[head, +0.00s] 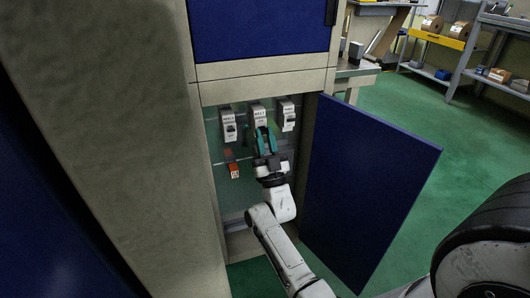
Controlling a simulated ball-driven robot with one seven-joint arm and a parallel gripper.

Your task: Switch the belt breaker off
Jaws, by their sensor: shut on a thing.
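The belt breaker (258,113) is the middle one of three white breakers in the upper row inside the open cabinet. Its small label seems to read BELT. My gripper (263,133) reaches up from below, with its teal fingers at the lower part of this breaker. The fingers are shut on the breaker's lever, which they and the wrist mostly hide. I cannot tell the lever's position.
Similar breakers stand to the left (229,122) and right (287,113), close to my fingers. A red-orange switch (234,170) sits lower left. The blue cabinet door (375,190) hangs open on the right. Shelves (445,45) stand far off across clear green floor.

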